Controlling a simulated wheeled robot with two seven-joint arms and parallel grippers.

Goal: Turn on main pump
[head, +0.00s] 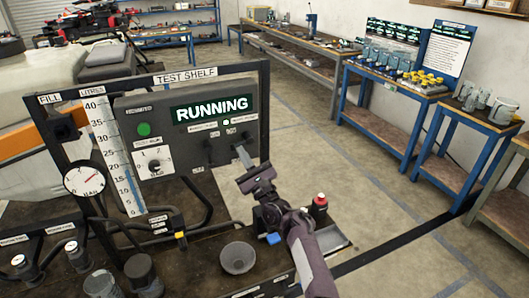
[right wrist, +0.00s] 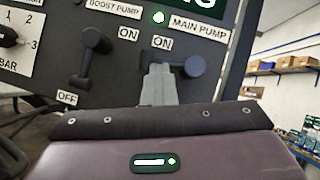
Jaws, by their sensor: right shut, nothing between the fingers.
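The test shelf's grey panel (head: 185,160) shows a green display reading RUNNING (head: 210,108) in the head view. The black main pump lever (right wrist: 192,66) is on the panel in the right wrist view, by its MAIN PUMP and ON labels. A small white lamp (right wrist: 158,17) beside the name is lit. My right gripper (head: 242,152) is shut and empty, its fingertips in front of the lever. It also shows in the right wrist view (right wrist: 158,75), where its fingers hide part of the lever; I cannot tell if they touch. My left gripper is not in view.
The boost pump lever (right wrist: 90,55) points down to OFF, left of the main pump lever. A selector dial (head: 153,162), a round gauge (head: 84,180), hoses and a grey bowl (head: 237,258) are nearby. A red-capped bottle (head: 320,207) stands right of my gripper.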

